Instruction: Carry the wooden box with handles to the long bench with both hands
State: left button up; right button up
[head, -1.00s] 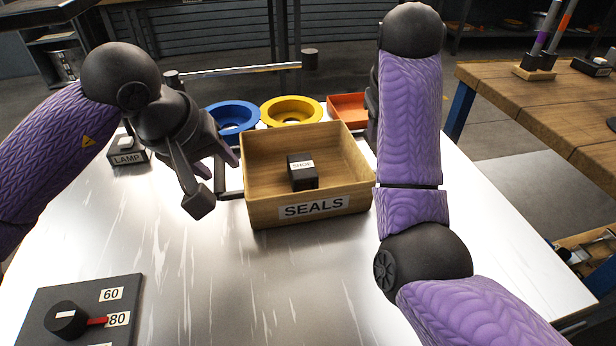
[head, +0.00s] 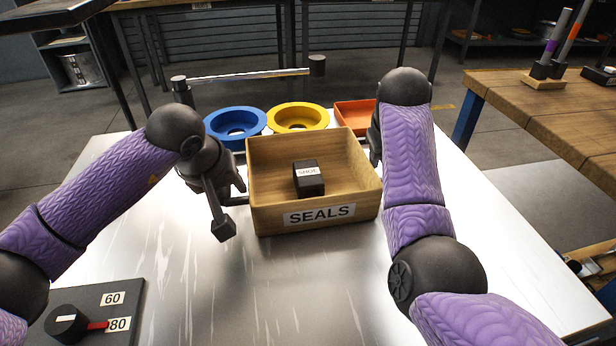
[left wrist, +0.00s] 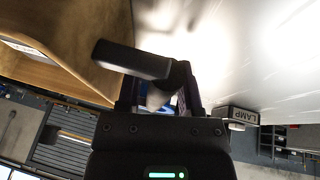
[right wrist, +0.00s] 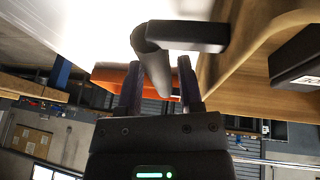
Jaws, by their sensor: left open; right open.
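The wooden box (head: 270,212), labelled SEALS, stands on the shiny metal table (head: 190,290). A black block labelled SHOE (head: 308,178) lies inside it. My left gripper (head: 236,188) is open at the box's left side. In the left wrist view, the box's dark handle (left wrist: 130,58) reaches in front of the open fingers (left wrist: 160,95); I cannot tell how deep it sits between them. My right gripper is hidden behind my right arm in the head view. In the right wrist view it is open (right wrist: 158,88), with the other dark handle (right wrist: 150,58) at its fingers.
A blue ring-shaped dish (head: 236,122), a yellow one (head: 298,116) and an orange tray (head: 354,114) are behind the box. A dial panel (head: 125,300) lies front left. A LAMP block (left wrist: 240,115) shows at left. A wood-topped bench (head: 540,115) stands at right, across a floor gap.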

pick_arm(q)
jog(key=shift+w+f, duration=0.15)
jog(key=shift+f, duration=0.2)
pick_arm(e)
jog(key=shift+w+f, duration=0.15)
jog(key=shift+f, duration=0.2)
pick_arm(q)
grip_shut()
pick_arm(e)
grip_shut()
dwell(0.7)
